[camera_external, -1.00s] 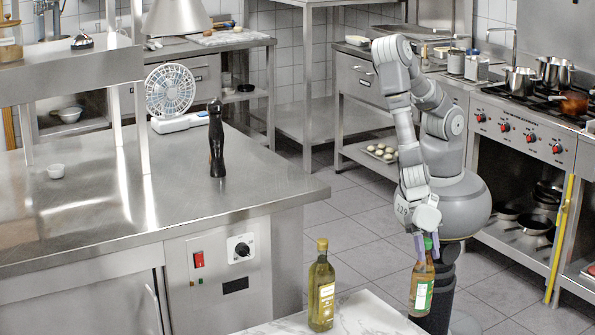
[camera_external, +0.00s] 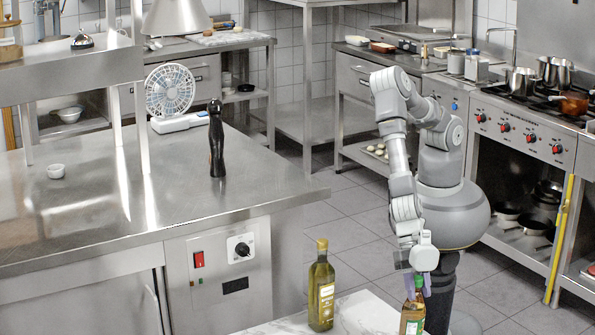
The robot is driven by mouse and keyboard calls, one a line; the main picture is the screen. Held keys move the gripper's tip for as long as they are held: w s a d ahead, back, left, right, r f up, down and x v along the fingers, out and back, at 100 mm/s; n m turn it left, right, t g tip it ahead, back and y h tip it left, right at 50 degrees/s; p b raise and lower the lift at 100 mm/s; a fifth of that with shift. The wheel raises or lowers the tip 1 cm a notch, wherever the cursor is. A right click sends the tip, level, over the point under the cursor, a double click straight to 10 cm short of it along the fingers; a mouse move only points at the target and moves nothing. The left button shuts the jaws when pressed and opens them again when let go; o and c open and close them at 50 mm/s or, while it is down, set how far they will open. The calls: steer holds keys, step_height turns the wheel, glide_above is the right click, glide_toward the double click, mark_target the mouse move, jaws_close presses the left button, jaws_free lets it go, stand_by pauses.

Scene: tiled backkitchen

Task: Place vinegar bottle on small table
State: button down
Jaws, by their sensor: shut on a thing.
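The vinegar bottle (camera_external: 412,318), amber with a green cap and a pale label, hangs upright in my gripper (camera_external: 413,284). My gripper is shut on the bottle near its neck. The bottle's lower end is cut off by the bottom of the picture. The small table (camera_external: 362,312) has a white marble top at the bottom edge. The bottle shows at the table's right end; I cannot tell whether it touches the top.
A yellow-green oil bottle (camera_external: 321,288) stands upright on the small table, left of the held bottle. A steel counter (camera_external: 120,215) with a black pepper mill (camera_external: 216,145) and a white fan (camera_external: 171,92) is at left. A stove (camera_external: 540,125) is at right.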

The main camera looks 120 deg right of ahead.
mark_target(416, 301)
steer(key=shift+w+a, duration=0.4)
steer(key=shift+w, duration=0.05)
steer(key=shift+f+b, duration=1.05)
steer(key=shift+f, duration=0.75)
steer(key=c, duration=0.8)
jaws_free()
steer(key=shift+d, duration=0.1)
steer(key=shift+o, duration=0.2)
steer(key=p+v, duration=0.4)
steer(key=v, duration=0.8)
